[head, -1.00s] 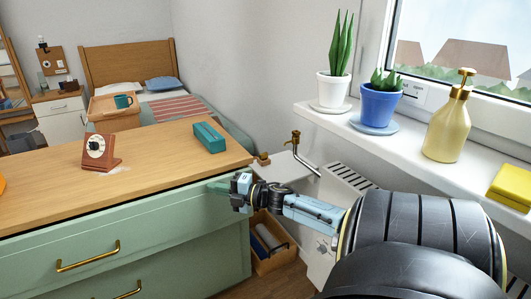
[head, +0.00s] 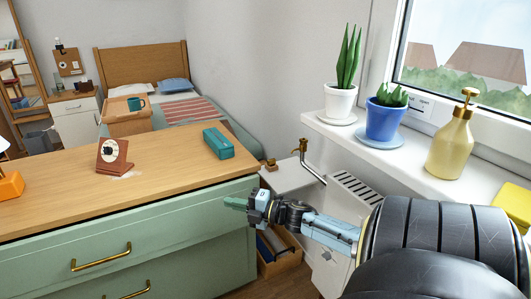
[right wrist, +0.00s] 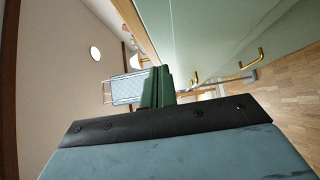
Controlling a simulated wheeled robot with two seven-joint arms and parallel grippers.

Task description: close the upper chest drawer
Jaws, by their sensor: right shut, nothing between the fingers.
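The upper chest drawer (head: 165,228) has a pale green front with a brass handle (head: 101,258), under the wooden chest top in the head view. A dark line runs between its upper edge and the top; I cannot tell exactly how far it stands out. My right gripper (head: 235,203) is at the right end of the drawer front, shut and empty. I cannot tell whether it touches the front. In the right wrist view its closed green fingers (right wrist: 157,87) show beside the green chest front (right wrist: 225,35). My left gripper is not in view.
On the chest top (head: 65,200) stand a small red-brown clock (head: 112,154), a teal box (head: 218,143) and an orange object (head: 10,186). A radiator (head: 345,210) and a sill with pots are at the right. A wooden crate (head: 282,262) stands beside the chest.

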